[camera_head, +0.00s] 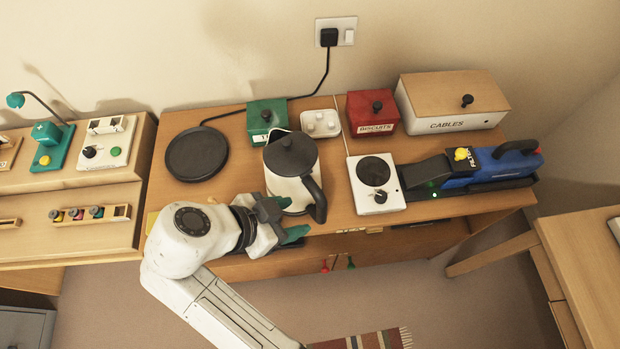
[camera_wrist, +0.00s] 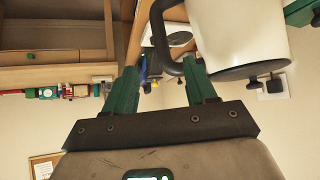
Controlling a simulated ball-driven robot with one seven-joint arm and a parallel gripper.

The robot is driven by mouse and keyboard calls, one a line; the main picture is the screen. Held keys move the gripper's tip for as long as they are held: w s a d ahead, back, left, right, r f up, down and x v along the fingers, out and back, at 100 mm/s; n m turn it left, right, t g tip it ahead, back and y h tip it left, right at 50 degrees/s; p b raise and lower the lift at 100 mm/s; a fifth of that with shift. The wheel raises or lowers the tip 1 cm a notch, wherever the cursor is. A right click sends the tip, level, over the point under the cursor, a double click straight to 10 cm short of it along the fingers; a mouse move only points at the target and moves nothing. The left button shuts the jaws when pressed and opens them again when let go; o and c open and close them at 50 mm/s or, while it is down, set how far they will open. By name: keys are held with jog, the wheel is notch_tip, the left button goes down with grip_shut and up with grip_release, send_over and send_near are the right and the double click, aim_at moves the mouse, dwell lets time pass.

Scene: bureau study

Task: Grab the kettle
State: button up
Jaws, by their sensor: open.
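The kettle (camera_head: 287,187) is white with a black lid and a black handle (camera_head: 317,200). It stands upright near the front edge of the wooden desk top, its handle towards the front right. My gripper (camera_head: 287,220) is open, with green fingers, just in front of the kettle's lower body and left of the handle. In the wrist view the kettle's white body (camera_wrist: 238,35) fills the upper right. Its handle (camera_wrist: 160,35) curves down to the gap between the fingertips (camera_wrist: 161,68). I cannot tell whether the fingers touch the kettle.
A round black base (camera_head: 197,154) with a cord lies left of the kettle. A red biscuits box (camera_head: 355,107) is behind that.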

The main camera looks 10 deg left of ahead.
aim_at(322, 209)
jog(key=shift+b+x, duration=2.6)
jog(key=shift+x, duration=0.6)
jog(key=shift+w+d+f, duration=0.75)
jog(key=shift+w+d, duration=0.2)
jog(key=shift+w, duration=0.05)
jog(key=shift+w+d+f, duration=0.25)
jog(key=shift+f, duration=0.25)
jog(key=shift+c, duration=0.2)
grip_shut()
jog(key=shift+w+r, duration=0.1)
jog(key=shift+r, duration=0.05)
